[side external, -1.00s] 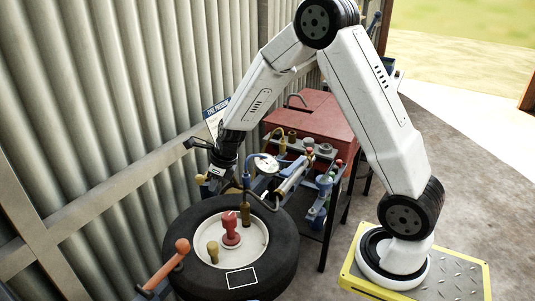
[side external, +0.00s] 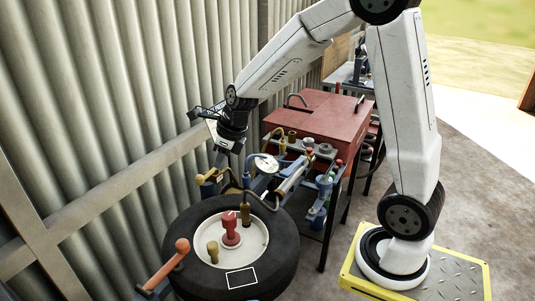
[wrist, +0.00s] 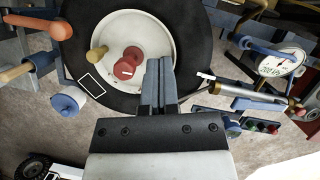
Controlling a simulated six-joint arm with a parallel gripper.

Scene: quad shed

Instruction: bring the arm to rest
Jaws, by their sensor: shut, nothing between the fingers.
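My gripper (side external: 222,160) hangs from my raised arm, pointing down, above and behind the tyre in the side view. In the wrist view its two fingers (wrist: 160,75) are together with nothing between them. The black tyre (side external: 277,262) lies flat, with a cream hub (side external: 206,237). A red knob (side external: 230,229) and a brass peg (side external: 213,252) stand in the hub. The fingers appear clear of all of these.
A pressure gauge (side external: 265,162) with a hose and pump parts stands beside the tyre, close to my gripper. A red cabinet (side external: 320,117) is behind it. A corrugated wall (side external: 110,100) runs along the left. An orange-handled tool (side external: 168,264) is at the front.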

